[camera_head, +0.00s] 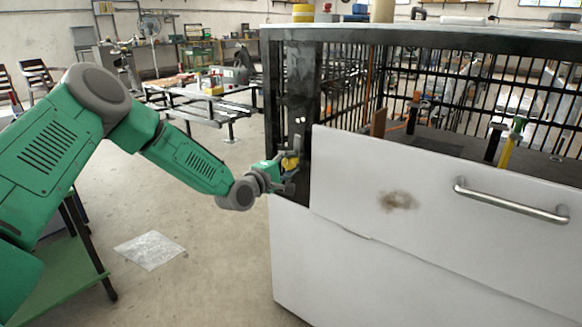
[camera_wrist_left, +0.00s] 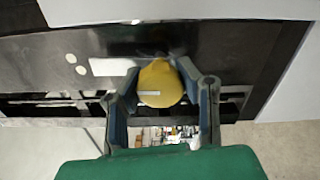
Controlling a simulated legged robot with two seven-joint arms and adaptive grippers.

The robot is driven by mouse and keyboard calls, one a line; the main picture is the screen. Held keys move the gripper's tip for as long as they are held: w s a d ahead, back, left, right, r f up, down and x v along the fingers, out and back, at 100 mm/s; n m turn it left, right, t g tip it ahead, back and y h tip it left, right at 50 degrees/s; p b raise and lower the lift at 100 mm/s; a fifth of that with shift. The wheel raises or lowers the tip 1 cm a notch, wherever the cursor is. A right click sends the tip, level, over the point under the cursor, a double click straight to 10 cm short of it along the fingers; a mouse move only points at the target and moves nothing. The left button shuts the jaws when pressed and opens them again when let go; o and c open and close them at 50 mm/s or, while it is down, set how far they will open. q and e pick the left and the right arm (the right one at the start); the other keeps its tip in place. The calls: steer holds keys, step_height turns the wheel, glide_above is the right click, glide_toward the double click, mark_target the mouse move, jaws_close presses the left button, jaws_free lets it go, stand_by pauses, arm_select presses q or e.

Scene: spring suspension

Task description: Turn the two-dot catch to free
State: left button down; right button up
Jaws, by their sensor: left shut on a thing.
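The catch is a round yellow knob (camera_wrist_left: 158,84) with a pale line across its face, on a black upright panel (camera_wrist_left: 35,62). Two white dots (camera_wrist_left: 75,64) and a pale bar (camera_wrist_left: 112,66) are marked on the panel beside it. My left gripper (camera_wrist_left: 160,95) is shut on the yellow knob, one finger on each side. In the head view the knob (camera_head: 290,163) and my left gripper (camera_head: 284,166) are at the cabinet's black corner post (camera_head: 299,95). The fingers partly hide the knob there. My right gripper is not in view.
A white drawer front (camera_head: 400,190) with a metal handle (camera_head: 512,203) stands just right of the knob. Black bars (camera_head: 460,75) enclose the cabinet's upper part. A green-handled tool (camera_head: 511,140) stands inside. Open floor (camera_head: 200,215) lies to the left.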

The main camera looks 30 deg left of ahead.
arm_select(q)
steer(key=shift+s+a+f+n, duration=0.1)
steer(key=shift+a+f+n, duration=0.05)
steer(key=shift+f+n, duration=0.2)
stand_by(0.3)
steer(key=c, duration=1.1)
jaws_free()
steer(key=shift+o, duration=0.2)
steer(key=shift+a, duration=0.15)
steer(key=shift+r, duration=0.1)
steer(key=shift+s, duration=0.2)
steer(key=s, duration=1.1)
steer(key=shift+s+a, duration=0.2)
steer(key=shift+a, duration=0.25)
steer(key=shift+a, duration=0.1)
